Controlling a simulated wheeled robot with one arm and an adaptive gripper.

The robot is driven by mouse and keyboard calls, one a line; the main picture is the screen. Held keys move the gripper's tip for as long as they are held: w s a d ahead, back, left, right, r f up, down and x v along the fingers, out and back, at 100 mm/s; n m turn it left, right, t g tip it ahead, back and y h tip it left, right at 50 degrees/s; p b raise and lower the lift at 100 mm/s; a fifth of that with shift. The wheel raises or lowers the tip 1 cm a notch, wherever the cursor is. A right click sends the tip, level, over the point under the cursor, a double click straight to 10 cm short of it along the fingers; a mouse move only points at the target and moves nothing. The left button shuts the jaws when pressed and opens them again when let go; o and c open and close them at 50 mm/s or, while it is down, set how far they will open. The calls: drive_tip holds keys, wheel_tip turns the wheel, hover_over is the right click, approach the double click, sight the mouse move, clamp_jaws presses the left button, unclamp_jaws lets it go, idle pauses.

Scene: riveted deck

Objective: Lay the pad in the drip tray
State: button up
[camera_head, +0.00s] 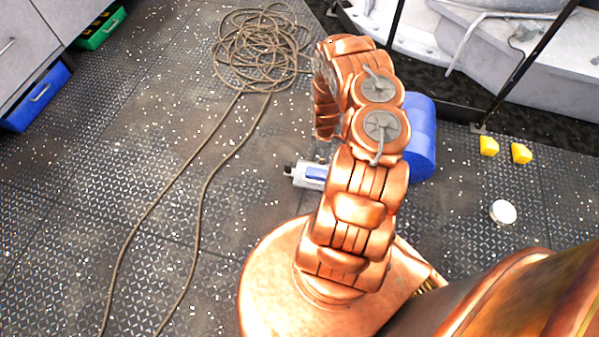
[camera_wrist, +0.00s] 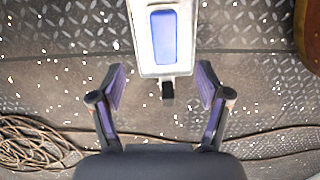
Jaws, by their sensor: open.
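My gripper (camera_wrist: 161,85) is open and empty in the wrist view, its two fingers apart. Just beyond the fingertips is a pale grey-white body with a blue rectangular panel (camera_wrist: 164,36) and a short dark stub, which lies between the fingertips. The same white-and-blue thing (camera_head: 308,175) shows in the head view, partly hidden behind my arm. I cannot tell for sure which thing is the pad or the drip tray. A blue rounded thing (camera_head: 422,138) stands behind my arm, partly hidden. A small white disc (camera_head: 503,212) lies on the deck at the right.
A coiled rope (camera_head: 262,50) lies at the back, two strands running forward. Two yellow blocks (camera_head: 488,146) (camera_head: 521,153) sit at the right near a dark frame. Grey cabinets with a blue bin (camera_head: 37,97) and a green bin (camera_head: 100,28) stand at the left.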

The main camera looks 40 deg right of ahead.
wheel_tip(320, 180, up, 20)
drive_tip(key=a+f+m+g+h, duration=0.1)
drive_tip(key=a+m, duration=0.1)
drive_tip(key=m, duration=0.1)
drive_tip(key=s+a+r+m+g, duration=0.1)
drive_tip(key=a+r, duration=0.3)
drive_tip(key=r, duration=0.3)
drive_tip(key=a+r+m, duration=0.1)
drive_tip(key=a+r, duration=0.3)
drive_tip(key=r, duration=0.4)
drive_tip(key=s+a+r+m, duration=0.2)
drive_tip(key=s+a+r, duration=0.6)
drive_tip(key=a+r, duration=0.45)
drive_tip(key=s+a+r, duration=0.2)
drive_tip(key=s+a, duration=0.4)
drive_tip(key=s, duration=0.1)
drive_tip(key=s+a+r+y, duration=0.1)
drive_tip(key=s+a+r, duration=0.1)
drive_tip(key=s+a, duration=0.4)
drive_tip(key=shift+s+r+g, duration=0.3)
drive_tip(key=shift+s, duration=0.25)
